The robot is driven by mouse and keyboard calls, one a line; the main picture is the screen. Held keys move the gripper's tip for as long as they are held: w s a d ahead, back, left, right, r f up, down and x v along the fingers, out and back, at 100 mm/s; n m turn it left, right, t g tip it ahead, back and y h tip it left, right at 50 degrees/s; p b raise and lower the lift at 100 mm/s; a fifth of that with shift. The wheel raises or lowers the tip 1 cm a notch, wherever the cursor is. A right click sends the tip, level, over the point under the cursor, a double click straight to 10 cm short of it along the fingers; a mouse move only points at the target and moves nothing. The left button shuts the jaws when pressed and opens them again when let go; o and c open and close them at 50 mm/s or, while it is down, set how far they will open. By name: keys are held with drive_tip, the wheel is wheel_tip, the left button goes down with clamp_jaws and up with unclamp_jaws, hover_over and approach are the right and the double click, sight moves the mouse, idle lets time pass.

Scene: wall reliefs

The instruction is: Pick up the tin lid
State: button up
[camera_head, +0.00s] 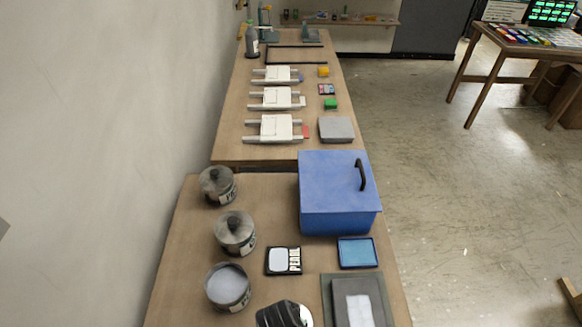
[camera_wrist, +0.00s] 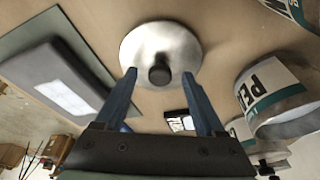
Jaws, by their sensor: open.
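The tin lid (camera_wrist: 160,38) is a round, pale silver disc with a dark knob (camera_wrist: 159,75) at its centre. It lies on the wooden table in the wrist view. My gripper (camera_wrist: 159,78) is open, its two blue fingers spread to either side of the knob in the picture. I see no contact, and the remaining gap is hard to judge. In the head view a dark shape at the bottom edge appears to be my gripper and hides most of that spot. An open tin (camera_head: 228,287) without a lid stands to its left.
Two lidded tins (camera_head: 235,232) (camera_head: 217,185) stand along the left edge. A grey slab with a white panel (camera_head: 358,305) lies to the right.

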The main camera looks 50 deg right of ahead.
drive_tip(key=shift+c, duration=0.3)
clamp_jaws()
drive_tip(key=shift+r, duration=0.1)
